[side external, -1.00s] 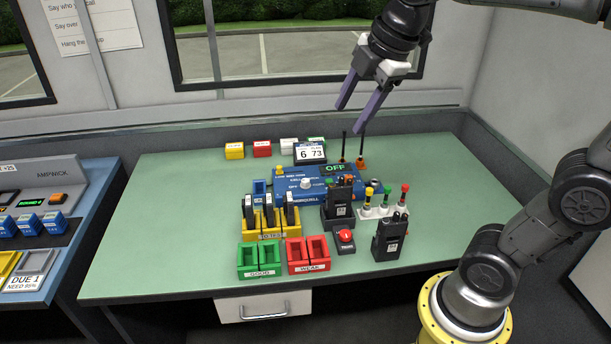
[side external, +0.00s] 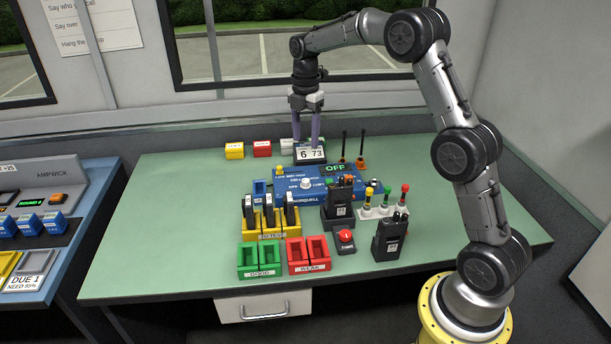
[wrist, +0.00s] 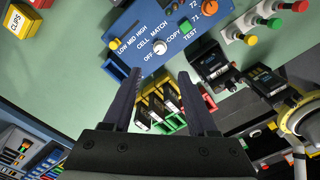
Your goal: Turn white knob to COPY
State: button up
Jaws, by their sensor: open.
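The white knob (side external: 306,183) sits on the blue test panel (side external: 345,193). It also shows in the wrist view (wrist: 160,46), ringed by the labels OFF, CELL, MATCH and COPY; I cannot tell which one its pointer faces. A small display (side external: 335,168) on the panel's back reads OFF in green. My gripper (side external: 306,142) is open and empty, pointing down above the back of the panel, apart from the knob. In the wrist view its fingers (wrist: 160,76) reach to just below the knob in the picture.
A 6 73 display (side external: 310,153) and two black antennas on orange bases stand behind the panel. Black cells in a yellow rack (side external: 265,235), green and red bins, a charger with a radio (side external: 341,200) and a red button (side external: 345,237) crowd the front. The table's left is clear.

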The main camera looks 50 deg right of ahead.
aim_at(305, 180)
notch_tip(305, 180, down, 13)
jog(key=shift+f, duration=0.1)
dwell(0.3)
grip_shut()
